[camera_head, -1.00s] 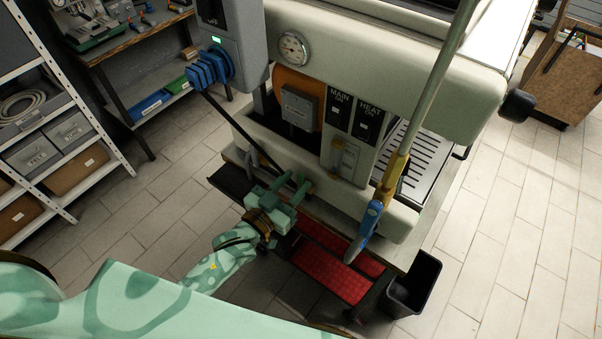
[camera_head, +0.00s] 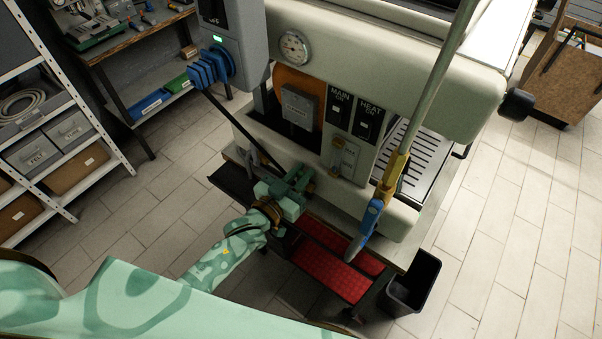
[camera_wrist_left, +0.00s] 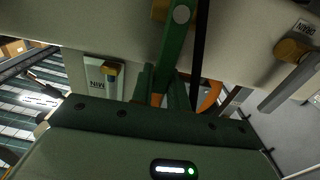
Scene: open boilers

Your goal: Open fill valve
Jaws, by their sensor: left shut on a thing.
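The green fill valve lever (camera_wrist_left: 172,48) shows in the left wrist view, running down from a round pivot near the top edge to between my fingers. My left gripper (camera_wrist_left: 168,88) is shut on this lever; the fingers are partly in shadow there. In the head view my left gripper (camera_head: 292,185) is at the lower front left of the cream boiler (camera_head: 432,75), beneath its switch panel. The lever is hard to separate from the green fingers in that view, and its exact angle cannot be told. My right gripper is not in view.
A lever with a blue handle (camera_head: 368,222) hangs at the boiler's front right. A brass-hubbed grey drain handle (camera_wrist_left: 287,82) is right of the lever; a gauge plate (camera_wrist_left: 103,77) is left.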

